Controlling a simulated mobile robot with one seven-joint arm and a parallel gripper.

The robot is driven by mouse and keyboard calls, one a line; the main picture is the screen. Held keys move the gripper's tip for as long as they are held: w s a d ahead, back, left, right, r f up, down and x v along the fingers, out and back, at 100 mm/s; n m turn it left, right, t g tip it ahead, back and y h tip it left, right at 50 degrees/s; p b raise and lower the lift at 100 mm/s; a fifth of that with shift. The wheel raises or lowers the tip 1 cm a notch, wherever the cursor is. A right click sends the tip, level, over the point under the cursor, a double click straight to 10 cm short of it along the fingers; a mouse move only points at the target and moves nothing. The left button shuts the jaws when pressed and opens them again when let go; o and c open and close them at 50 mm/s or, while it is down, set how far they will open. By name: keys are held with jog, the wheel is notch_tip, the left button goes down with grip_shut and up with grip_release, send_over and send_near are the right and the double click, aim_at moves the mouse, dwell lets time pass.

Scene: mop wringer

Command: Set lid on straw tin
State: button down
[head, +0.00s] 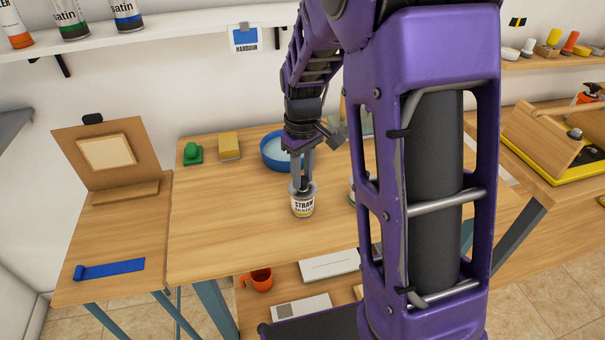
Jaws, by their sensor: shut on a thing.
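The straw tin (303,208), with a white label reading STRAW, stands upright on the wooden table in the head view. My gripper (302,186) points down right above it, its fingers close together. It is shut on what looks like the grey lid (311,187), which is at the tin's top. The fingers hide part of the lid, and I cannot tell whether it sits flush on the rim or just above it.
A blue round basin (271,152) stands behind my gripper. A yellow sponge (229,146) and a green item (193,154) lie at the back left. Another object (351,191) is mostly hidden by my arm. The table's left front is clear.

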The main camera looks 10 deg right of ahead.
aim_at(303, 179)
jog(key=shift+f, duration=0.2)
jog(key=c, duration=0.6)
grip_release()
jog(key=shift+r, duration=0.15)
jog(key=shift+r+p, duration=1)
jog(key=shift+r, duration=2.4)
